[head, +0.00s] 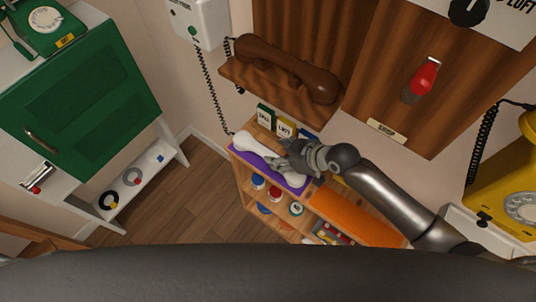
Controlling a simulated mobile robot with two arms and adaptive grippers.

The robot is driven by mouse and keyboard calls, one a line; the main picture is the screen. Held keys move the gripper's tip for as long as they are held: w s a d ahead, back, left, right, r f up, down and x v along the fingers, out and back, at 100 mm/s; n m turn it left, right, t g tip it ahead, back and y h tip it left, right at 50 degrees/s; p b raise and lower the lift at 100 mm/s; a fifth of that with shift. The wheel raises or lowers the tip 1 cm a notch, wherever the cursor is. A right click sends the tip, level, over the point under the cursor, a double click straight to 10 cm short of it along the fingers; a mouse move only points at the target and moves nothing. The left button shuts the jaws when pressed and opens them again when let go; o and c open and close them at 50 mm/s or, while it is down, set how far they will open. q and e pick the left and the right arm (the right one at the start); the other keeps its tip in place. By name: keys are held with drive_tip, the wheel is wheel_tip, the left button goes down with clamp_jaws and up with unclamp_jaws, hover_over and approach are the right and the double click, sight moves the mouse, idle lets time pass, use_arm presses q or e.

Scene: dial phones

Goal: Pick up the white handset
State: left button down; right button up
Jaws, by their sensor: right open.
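The white handset (256,143) lies on a purple mat (242,157) on top of a wooden shelf unit. My left gripper is not in view.
A coiled cord (210,90) hangs from the white wall phone (200,22) toward the white handset. A brown handset (288,68) rests on a wooden ledge above. Small cards (284,129) stand behind the mat. An orange mat (355,217) lies to the right.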

sight(270, 154)
drive_tip(key=shift+w+a+f, duration=0.15)
drive_tip(key=shift+w+f, duration=0.15)
drive_tip(key=shift+w+a+f+p, duration=0.25)
drive_tip(key=shift+a+f+p, duration=0.15)
drive_tip(key=shift+a+f, duration=0.35)
drive_tip(key=shift+x, duration=1.05)
drive_tip(key=shift+w+a+f, duration=0.15)
drive_tip(key=shift+a, duration=0.15)
drive_tip(key=shift+a+f, duration=0.1)
drive_tip(key=shift+f, duration=0.1)
drive_tip(key=c, duration=0.5)
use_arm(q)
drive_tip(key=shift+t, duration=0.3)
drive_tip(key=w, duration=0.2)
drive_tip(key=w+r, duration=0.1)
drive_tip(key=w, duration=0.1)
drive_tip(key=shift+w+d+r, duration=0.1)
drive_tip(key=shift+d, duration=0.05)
use_arm(e)
clamp_jaws()
